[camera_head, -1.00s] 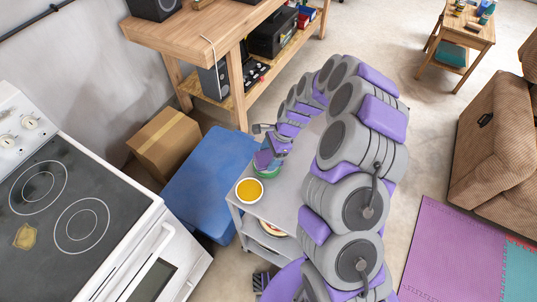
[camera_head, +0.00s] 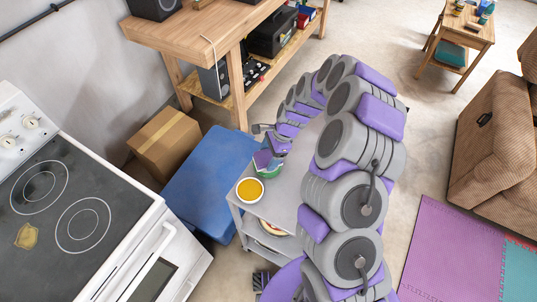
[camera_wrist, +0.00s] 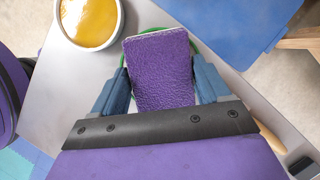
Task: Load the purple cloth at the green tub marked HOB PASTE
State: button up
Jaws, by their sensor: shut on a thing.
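The purple cloth (camera_wrist: 160,70) is a thick, textured pad in the wrist view. My gripper (camera_wrist: 162,82) is shut on it, with a blue finger on each side. The green tub shows in the wrist view only as a curved green rim (camera_wrist: 205,64) behind the cloth. In the head view, the green tub (camera_head: 268,170) stands on a grey cart, and my gripper (camera_head: 268,155) with the cloth (camera_head: 262,159) is right over it. I cannot tell whether the cloth touches what is in the tub. The tub's contents and marking are hidden.
A white bowl of yellow stuff (camera_head: 249,190) stands beside the tub on the grey cart (camera_head: 277,207). A stove (camera_head: 75,215) with a brown stain (camera_head: 27,236) is at left. A blue box (camera_head: 208,180) and a cardboard box (camera_head: 165,143) lie behind the cart. A wooden workbench (camera_head: 190,35) stands further back.

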aim_at(269, 156)
dwell(0.3)
jog(key=shift+r+p, duration=2.7)
jog(key=shift+r, duration=0.8)
